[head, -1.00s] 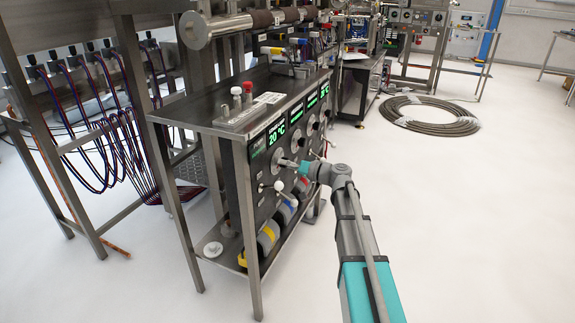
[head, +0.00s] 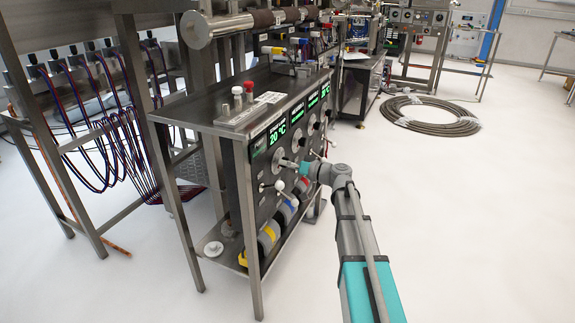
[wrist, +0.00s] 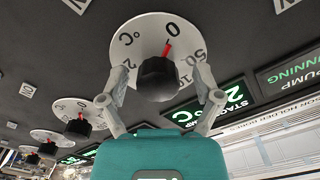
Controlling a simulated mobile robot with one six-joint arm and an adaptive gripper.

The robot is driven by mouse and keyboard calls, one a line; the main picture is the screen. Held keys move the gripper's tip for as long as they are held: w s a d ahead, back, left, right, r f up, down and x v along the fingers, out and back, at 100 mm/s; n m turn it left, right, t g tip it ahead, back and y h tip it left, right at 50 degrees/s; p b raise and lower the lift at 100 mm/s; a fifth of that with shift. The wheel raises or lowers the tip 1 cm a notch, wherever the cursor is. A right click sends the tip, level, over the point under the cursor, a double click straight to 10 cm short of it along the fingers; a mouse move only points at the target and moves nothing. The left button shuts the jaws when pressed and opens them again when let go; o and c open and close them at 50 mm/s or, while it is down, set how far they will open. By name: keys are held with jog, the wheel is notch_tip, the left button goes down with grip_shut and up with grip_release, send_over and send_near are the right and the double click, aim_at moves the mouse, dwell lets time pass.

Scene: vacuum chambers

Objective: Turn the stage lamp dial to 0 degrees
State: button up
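The dial in the wrist view is a white disc (wrist: 133,50) marked 0, 50, 100 and °C, with a black knob (wrist: 158,80) at its middle. The knob's red mark points close to the 0. My gripper (wrist: 162,74) is open, with one finger on each side of the knob and a visible gap on both sides. A green display (wrist: 208,103) beside the dial is partly hidden by my right finger. In the head view my gripper (head: 291,164) is at the panel front, below a display (head: 278,134) reading 20 °C.
More dials with black knobs (wrist: 77,126) run along the panel at the left of the wrist view. In the head view, white-tipped levers (head: 279,186) stick out below the dials. Clear floor lies right of the steel cart (head: 205,120); a coiled hose (head: 430,115) lies behind.

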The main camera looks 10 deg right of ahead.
jog(key=shift+d, duration=0.15)
jog(key=v, duration=1.1)
jog(key=shift+s+d, duration=0.25)
jog(key=shift+d, duration=0.05)
dwell(0.4)
jog(key=s+a+f+g+h, duration=0.55)
jog(key=s+a+f, duration=0.25)
jog(key=a+f, duration=0.2)
jog(key=s+f+m+g+h, duration=0.2)
jog(key=s+f+g+h, duration=0.15)
jog(key=s, duration=0.35)
jog(key=s+f+m+g+h, duration=0.1)
jog(key=s+f+g+h, duration=0.1)
jog(key=s+f+h, duration=0.4)
notch_tip(320, 180, up, 40)
jog(key=p, duration=3.8)
jog(key=shift+s+d+p, duration=0.3)
jog(key=shift+p, duration=0.05)
